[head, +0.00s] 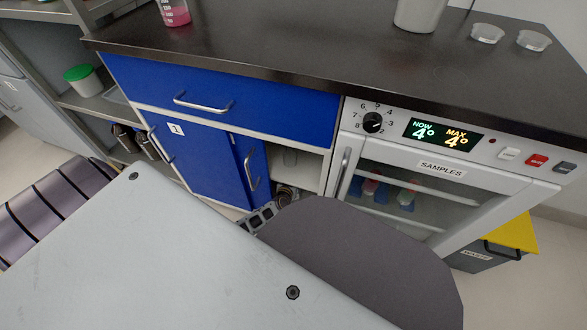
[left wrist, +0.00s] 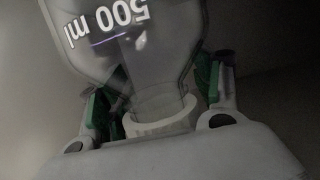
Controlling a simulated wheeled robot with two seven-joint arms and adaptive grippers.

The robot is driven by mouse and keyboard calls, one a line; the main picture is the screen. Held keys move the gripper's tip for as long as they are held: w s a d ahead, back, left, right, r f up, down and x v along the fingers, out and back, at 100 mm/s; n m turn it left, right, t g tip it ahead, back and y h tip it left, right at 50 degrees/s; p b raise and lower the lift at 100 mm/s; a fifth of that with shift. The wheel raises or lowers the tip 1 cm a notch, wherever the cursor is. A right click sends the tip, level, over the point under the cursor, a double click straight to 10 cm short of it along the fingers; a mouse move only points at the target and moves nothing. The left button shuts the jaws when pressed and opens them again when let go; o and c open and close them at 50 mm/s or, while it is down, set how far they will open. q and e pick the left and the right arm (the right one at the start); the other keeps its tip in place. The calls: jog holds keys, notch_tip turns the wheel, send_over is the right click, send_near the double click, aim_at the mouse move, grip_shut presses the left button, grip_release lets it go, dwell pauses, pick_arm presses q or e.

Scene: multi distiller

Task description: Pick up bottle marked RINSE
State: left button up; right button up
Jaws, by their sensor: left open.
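A clear bottle (left wrist: 125,45) marked "500 ml" fills the upper middle of the left wrist view, its print upside down. Its pale neck collar (left wrist: 160,112) lies between the fingers of my left gripper (left wrist: 158,92). The fingers, with green pads, are open on either side of the neck; contact cannot be told. No RINSE marking is readable. In the head view, dark gripper parts (head: 262,215) show low at the open part of the blue cabinet (head: 195,160), partly hidden by my grey arm. My right gripper is not in view.
The cabinet's sliding door (head: 250,170) and its handle stand just left of the opening. The SAMPLES fridge (head: 430,190) is close on the right. A dark countertop (head: 300,65) overhangs both. A yellow-lidded waste bin (head: 510,240) stands right of the fridge.

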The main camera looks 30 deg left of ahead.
pick_arm(q)
jog(key=c, duration=1.4)
jog(key=shift+s+f, duration=0.1)
grip_shut()
